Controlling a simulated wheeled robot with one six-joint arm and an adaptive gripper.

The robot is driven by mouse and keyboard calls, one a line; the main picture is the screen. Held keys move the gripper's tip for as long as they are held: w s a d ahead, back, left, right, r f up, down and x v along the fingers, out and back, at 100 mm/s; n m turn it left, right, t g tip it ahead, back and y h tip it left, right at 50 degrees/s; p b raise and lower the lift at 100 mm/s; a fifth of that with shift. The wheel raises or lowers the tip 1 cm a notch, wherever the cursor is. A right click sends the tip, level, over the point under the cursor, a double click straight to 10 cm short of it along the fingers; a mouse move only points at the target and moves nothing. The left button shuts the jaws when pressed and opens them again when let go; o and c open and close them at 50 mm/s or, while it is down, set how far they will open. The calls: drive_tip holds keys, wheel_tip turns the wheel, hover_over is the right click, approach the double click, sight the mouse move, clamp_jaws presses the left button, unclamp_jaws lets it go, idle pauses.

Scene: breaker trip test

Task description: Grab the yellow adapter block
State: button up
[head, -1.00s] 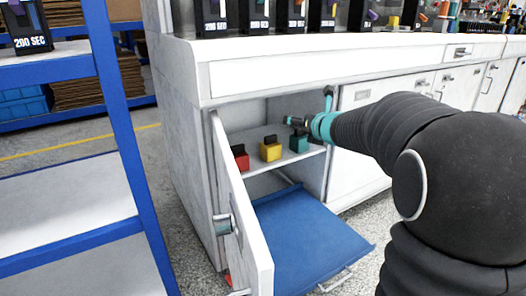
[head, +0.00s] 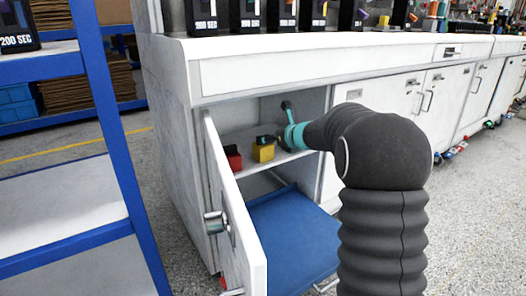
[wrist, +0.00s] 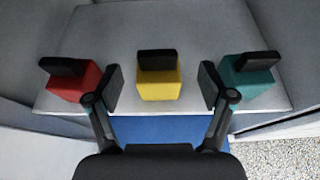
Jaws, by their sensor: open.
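The yellow adapter block (head: 263,151), with a black top piece, stands on the shelf inside the open cabinet. In the wrist view the yellow block (wrist: 160,89) is centred beyond and between my open fingertips. My gripper (wrist: 160,88) is open and empty, with a finger on each side of the block's line and gaps between. In the head view my gripper (head: 272,141) is at the shelf, just right of the yellow block, and partly hidden by my wrist.
A red block (wrist: 75,82) stands left of the yellow one and a teal block (wrist: 246,78) right, both on the shelf (wrist: 205,104). The cabinet door (head: 238,220) hangs open at left. A blue panel (head: 290,235) lies below.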

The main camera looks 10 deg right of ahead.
drive_tip(key=shift+x, duration=2.65)
drive_tip(key=shift+s+a, duration=0.1)
drive_tip(key=shift+a, duration=0.05)
clamp_jaws()
drive_tip(key=shift+r, duration=0.2)
